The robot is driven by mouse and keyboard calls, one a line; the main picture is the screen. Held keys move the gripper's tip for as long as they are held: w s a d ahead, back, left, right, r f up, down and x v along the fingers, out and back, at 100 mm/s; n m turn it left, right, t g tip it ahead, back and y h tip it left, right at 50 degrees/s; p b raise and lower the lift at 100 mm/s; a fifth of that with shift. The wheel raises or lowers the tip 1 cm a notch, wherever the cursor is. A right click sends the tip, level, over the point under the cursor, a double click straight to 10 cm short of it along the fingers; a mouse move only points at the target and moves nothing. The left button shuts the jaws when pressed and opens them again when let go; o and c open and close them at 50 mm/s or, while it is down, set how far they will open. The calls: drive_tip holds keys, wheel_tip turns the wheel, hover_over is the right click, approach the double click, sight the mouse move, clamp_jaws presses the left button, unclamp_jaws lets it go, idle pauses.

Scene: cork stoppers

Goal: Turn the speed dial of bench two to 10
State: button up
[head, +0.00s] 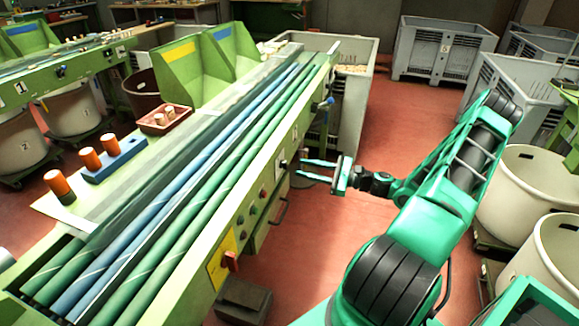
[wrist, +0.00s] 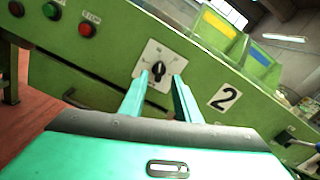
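The speed dial (wrist: 157,71) is a black knob on a white square plate, on the green side panel of bench two (wrist: 100,75). Beside it is a plate with the number 2 (wrist: 224,97). In the wrist view the dial shows between my two fingertips; its scale figures are too small to read. In the head view my gripper (head: 301,170) is at the side of bench two (head: 262,185), with its fingers pointing at the small dark dial (head: 283,164). The fingers are apart and empty. Whether they reach around the knob cannot be told.
A red button (wrist: 86,30) labelled STOP and a green button (wrist: 51,10) sit left of the dial. A handle (head: 279,211) and a red switch on a yellow plate (head: 231,261) stick out lower along the bench. A grey crate (head: 350,105) stands behind my gripper.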

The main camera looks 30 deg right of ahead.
sight(287, 164)
drive_tip(key=shift+x, duration=3)
drive_tip(key=c, duration=0.7)
